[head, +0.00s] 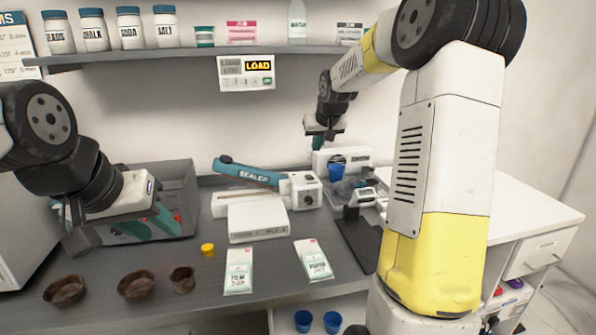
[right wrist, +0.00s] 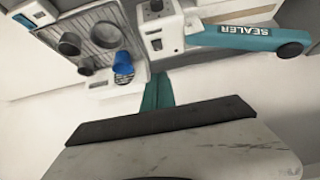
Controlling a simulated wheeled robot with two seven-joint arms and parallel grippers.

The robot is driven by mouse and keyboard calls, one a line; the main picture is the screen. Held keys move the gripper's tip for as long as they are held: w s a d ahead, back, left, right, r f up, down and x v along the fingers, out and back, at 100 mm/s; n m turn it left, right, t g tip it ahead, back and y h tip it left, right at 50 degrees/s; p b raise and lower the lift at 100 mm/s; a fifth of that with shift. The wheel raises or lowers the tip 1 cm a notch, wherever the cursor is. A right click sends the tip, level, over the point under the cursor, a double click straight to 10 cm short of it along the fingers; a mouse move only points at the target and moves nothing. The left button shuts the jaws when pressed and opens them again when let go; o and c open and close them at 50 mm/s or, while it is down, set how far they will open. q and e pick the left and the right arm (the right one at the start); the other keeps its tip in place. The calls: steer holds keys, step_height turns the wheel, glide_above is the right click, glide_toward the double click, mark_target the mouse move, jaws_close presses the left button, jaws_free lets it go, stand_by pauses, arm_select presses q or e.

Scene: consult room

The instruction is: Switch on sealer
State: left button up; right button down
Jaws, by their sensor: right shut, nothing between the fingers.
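The sealer stands on the counter in the head view, with a raised teal arm (head: 250,173) lettered SEALER and a white body (head: 262,205). In the right wrist view, the teal arm (right wrist: 245,38) and the end box (right wrist: 160,30) show at the top. My right gripper (head: 325,140) is shut and empty, above and behind the end box, apart from it; its teal fingers (right wrist: 158,92) point towards it. My left gripper (head: 150,224) is at the left, over the grey bin; its finger gap is unclear.
The grey bin (head: 185,172) stands behind my left gripper. A tray with blue cups (head: 336,171) is right of the sealer. A LOAD display (head: 247,72) hangs under the shelf.

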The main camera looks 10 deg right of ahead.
glide_above(310, 177)
steer(key=s, duration=0.2)
step_height(310, 177, down, 8)
steer(key=shift+w+r, duration=0.1)
steer(key=shift+w, duration=0.05)
step_height(310, 177, down, 3)
steer(key=shift+f, duration=0.1)
steer(key=shift+s+f, duration=0.2)
steer(key=shift+f, duration=0.2)
steer(key=shift+s+f, duration=0.1)
steer(key=shift+f, duration=0.3)
steer(key=shift+r, duration=0.1)
steer(key=shift+r, duration=0.75)
